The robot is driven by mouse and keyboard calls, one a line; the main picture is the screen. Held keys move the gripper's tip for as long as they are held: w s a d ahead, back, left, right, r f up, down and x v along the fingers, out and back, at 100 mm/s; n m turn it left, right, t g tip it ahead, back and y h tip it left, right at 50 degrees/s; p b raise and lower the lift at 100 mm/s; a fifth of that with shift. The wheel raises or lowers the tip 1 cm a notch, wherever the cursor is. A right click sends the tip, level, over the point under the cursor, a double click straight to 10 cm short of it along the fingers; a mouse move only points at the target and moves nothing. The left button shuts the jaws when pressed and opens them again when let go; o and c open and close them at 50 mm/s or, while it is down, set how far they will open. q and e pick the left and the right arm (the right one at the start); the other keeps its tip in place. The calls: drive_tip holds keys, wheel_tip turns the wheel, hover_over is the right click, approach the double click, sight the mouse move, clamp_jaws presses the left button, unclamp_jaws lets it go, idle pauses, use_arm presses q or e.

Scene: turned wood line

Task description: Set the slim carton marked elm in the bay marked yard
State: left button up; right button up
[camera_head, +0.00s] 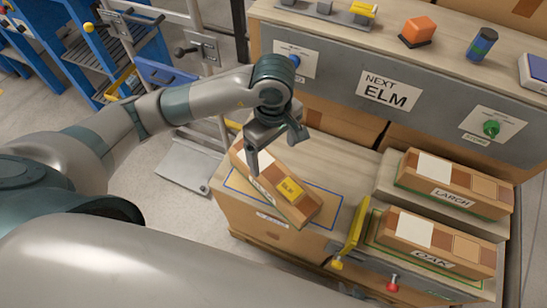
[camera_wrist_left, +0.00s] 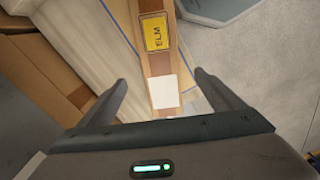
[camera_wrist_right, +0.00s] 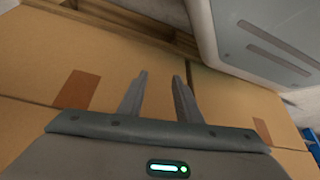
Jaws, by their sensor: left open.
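The slim elm carton (camera_head: 303,209) is brown with a yellow ELM label. In the head view it lies diagonally across a blue-outlined area (camera_head: 328,200) on the near-left worktop. My left gripper (camera_head: 277,150) is open above its far end. In the left wrist view the carton (camera_wrist_left: 157,65), with its yellow label and a white patch, runs between the spread fingers (camera_wrist_left: 160,88), which are not closed on it. My right gripper (camera_wrist_right: 160,83) shows only in its wrist view, its fingers apart and empty, facing cardboard boxes. I cannot read any yard marking.
Cartons marked larch (camera_head: 462,179) and oak (camera_head: 437,242) lie in bays to the right. A yellow upright plate (camera_head: 357,227) stands between the oak carton and the blue outline. A sign (camera_head: 390,91) reads NEXT ELM. A shelf with an orange block (camera_head: 418,30) runs behind.

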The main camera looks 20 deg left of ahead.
drive_tip(key=shift+s+f, duration=0.15)
drive_tip(key=shift+s, duration=0.35)
drive_tip(key=shift+w+a, duration=0.1)
drive_tip(key=shift+w, duration=0.1)
